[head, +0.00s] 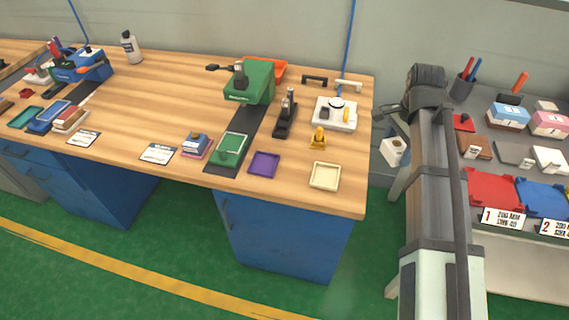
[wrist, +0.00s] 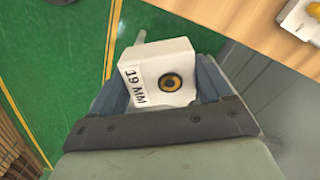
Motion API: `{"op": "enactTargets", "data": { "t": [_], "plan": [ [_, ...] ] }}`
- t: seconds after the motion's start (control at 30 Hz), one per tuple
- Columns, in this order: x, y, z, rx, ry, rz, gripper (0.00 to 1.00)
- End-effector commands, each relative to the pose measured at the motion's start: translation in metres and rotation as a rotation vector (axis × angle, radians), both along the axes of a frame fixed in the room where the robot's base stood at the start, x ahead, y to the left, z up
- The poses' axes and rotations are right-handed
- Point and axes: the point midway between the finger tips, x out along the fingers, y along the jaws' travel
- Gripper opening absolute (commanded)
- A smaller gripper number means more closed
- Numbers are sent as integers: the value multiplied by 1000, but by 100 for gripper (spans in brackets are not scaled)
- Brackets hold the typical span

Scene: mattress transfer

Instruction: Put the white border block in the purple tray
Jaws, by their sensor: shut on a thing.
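My gripper (wrist: 162,78) is shut on a white block (wrist: 150,62) with a brass-ringed dark hole and a "19 MM" label, seen in the wrist view. The block sits between the two blue-grey fingers, clear of any surface. In the head view the white block (head: 394,152) shows off the right edge of the workbench, beside my raised arm; the fingers are hard to make out there. The purple tray (head: 264,164) lies empty near the bench's front edge, well to the left of the block.
On the wooden bench (head: 300,205), a green tray (head: 231,147) lies left of the purple tray and a cream tray (head: 324,176) right of it. A yellow piece (head: 318,138) and a white device (head: 335,113) stand behind. A loaded shelf (head: 510,253) stands at the right.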

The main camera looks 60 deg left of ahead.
Motion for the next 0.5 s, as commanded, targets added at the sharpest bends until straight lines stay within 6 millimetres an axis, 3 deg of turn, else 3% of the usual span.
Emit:
{"op": "enactTargets", "data": {
  "t": [0.1,0.5],
  "plan": [
    [-23,37,-1,0,0,-53,46],
    [-118,142,-7,0,2,-257,46]
  ]
}}
